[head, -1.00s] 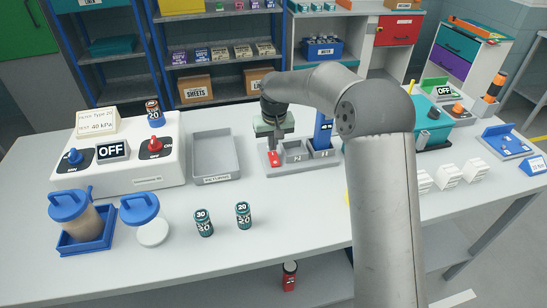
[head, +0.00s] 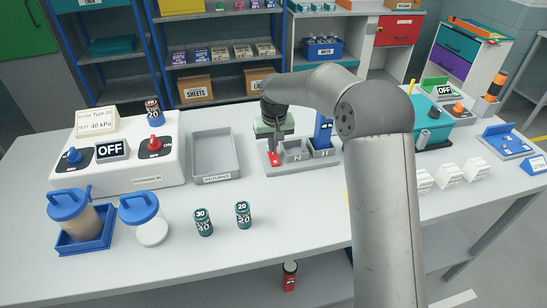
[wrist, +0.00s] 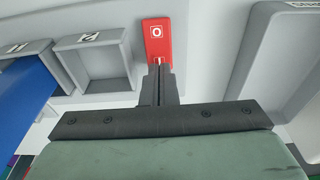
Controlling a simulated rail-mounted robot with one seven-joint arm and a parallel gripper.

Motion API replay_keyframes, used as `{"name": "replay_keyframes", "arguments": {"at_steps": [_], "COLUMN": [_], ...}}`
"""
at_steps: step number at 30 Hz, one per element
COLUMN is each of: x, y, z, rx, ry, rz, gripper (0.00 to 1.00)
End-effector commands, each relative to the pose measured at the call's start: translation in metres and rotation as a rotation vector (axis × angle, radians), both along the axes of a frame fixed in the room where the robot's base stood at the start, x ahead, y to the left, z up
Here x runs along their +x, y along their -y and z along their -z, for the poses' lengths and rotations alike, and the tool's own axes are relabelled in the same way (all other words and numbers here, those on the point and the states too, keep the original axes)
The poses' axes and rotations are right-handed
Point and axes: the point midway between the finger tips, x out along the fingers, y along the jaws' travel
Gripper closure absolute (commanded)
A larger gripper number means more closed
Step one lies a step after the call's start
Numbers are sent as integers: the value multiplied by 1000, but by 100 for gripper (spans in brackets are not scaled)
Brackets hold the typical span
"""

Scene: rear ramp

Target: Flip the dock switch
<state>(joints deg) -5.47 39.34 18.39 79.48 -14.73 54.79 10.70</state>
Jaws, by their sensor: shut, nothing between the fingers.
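The dock switch is a red rocker (head: 274,158) marked "O" on the left end of a grey dock (head: 292,162) in the middle of the table. In the wrist view the red rocker (wrist: 158,35) shows at the top centre, its "O" face clear. My gripper (head: 272,149) is pointing down at it, fingers shut together and empty. In the wrist view the shut fingertips (wrist: 158,68) are at the rocker's near end and cover a little of it. I cannot tell whether they touch it.
A grey returns tray (head: 216,154) lies to the left. A white panel (head: 120,155) with an "OFF" display and knobs is farther left. Two small cans (head: 203,222) stand in front.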

Motion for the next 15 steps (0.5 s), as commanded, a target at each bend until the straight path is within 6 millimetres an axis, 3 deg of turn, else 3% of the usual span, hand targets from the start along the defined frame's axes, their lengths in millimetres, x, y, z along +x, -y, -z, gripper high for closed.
{"name": "replay_keyframes", "arguments": {"at_steps": [15], "x": [0], "y": [0], "z": [9], "rx": [0], "ry": [0], "rz": [0], "gripper": [100]}}
